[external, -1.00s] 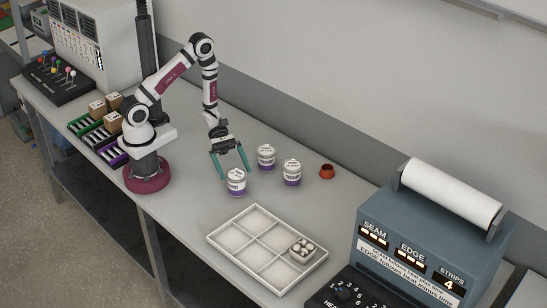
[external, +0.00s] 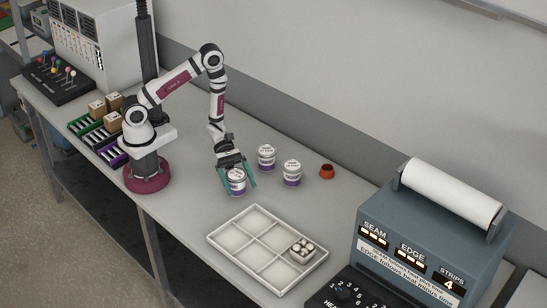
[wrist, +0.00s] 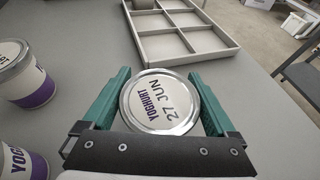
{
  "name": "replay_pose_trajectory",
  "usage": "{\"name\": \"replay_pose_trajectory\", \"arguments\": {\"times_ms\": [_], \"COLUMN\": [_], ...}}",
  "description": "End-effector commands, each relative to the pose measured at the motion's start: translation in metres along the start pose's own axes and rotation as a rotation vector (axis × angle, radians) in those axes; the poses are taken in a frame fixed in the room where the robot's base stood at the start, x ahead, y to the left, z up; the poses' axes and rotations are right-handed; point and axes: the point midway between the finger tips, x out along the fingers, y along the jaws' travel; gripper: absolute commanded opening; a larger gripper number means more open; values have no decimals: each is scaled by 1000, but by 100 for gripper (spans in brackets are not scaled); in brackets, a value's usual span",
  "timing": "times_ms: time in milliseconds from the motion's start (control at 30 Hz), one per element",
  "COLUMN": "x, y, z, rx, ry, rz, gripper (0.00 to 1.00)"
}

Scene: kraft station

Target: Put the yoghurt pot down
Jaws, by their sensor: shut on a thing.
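A yoghurt pot (external: 237,185) with a white lid and purple band stands upright on the grey table. My gripper (external: 237,181) is lowered around it, with its teal fingers shut on its sides. In the wrist view the pot's lid (wrist: 160,102), marked "YOGHURT 27 JUN", sits between the two fingers. Its base is at or very near the table; I cannot tell whether there is a gap. Two more yoghurt pots, one at the back (external: 266,157) and one to the right (external: 291,173), stand close by.
A white tray (external: 212,238) with several compartments lies in front, with a small light item (external: 302,249) in one of them. A small red-brown cup (external: 327,171) stands to the right. A blue-grey machine (external: 420,240) with a paper roll occupies the right end.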

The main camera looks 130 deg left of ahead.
Motion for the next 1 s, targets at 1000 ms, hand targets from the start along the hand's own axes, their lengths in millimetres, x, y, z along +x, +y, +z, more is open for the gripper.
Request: {"name": "replay_pose_trajectory", "arguments": {"times_ms": [1000], "x": [31], "y": [78], "z": [107], "rx": [-33], "ry": [-3], "rz": [88], "gripper": [16]}}
